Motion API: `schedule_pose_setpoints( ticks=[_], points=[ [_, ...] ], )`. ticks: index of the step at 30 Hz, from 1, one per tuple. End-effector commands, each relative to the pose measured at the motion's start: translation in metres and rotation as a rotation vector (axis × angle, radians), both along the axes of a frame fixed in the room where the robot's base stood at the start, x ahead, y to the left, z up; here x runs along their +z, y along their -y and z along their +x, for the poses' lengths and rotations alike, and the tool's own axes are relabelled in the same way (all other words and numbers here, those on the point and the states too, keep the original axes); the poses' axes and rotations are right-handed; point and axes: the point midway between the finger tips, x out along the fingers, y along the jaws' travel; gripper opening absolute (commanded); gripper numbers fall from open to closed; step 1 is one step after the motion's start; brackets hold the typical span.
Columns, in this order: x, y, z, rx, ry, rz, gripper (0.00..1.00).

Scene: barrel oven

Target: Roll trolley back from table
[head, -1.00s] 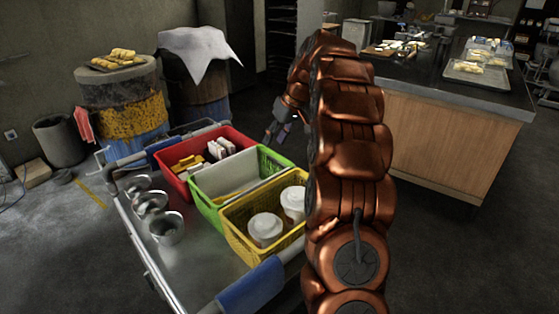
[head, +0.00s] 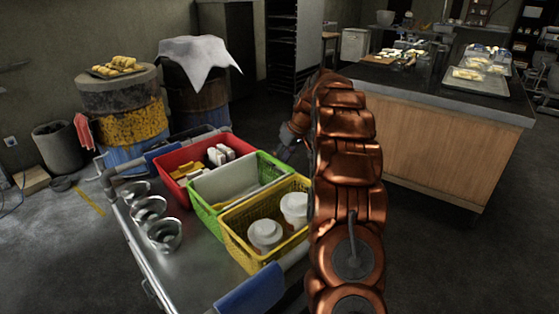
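The trolley (head: 205,276) is a metal cart in the lower left of the head view. It has side rails with blue grips (head: 250,288). Red (head: 180,160), green (head: 206,214) and yellow (head: 240,250) baskets and small metal bowls stand on its top. The table (head: 450,150), with wooden sides and a dark top, is at the right, with open floor between it and the trolley. My gripper (head: 285,152) is beside the far right side of the trolley, near the green basket. My copper arm hides part of it; its finger opening and any contact are unclear.
Barrels (head: 122,110) stand behind the trolley, one with a tray of bread, another under a white cloth (head: 198,58). A grey bin (head: 58,147) is at the left. Trays of food (head: 476,80) lie on the table.

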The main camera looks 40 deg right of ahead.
Motion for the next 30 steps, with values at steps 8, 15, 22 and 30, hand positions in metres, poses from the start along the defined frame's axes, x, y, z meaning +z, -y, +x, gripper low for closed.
schedule_pose_setpoints(
  ticks=[8, 15, 22, 30],
  points=[
    [-0.0139, -0.0035, 0.0049, 0.0, -0.001, 0.001, 0.47],
    [-0.0134, -0.0034, 0.0048, -0.001, 0.0, 0.0, 0.37],
    [-0.0134, -0.0033, 0.0048, -0.001, 0.0, 0.0, 0.13],
    [-0.0132, -0.0032, 0.0048, -0.001, 0.0, 0.0, 0.0]
  ],
)
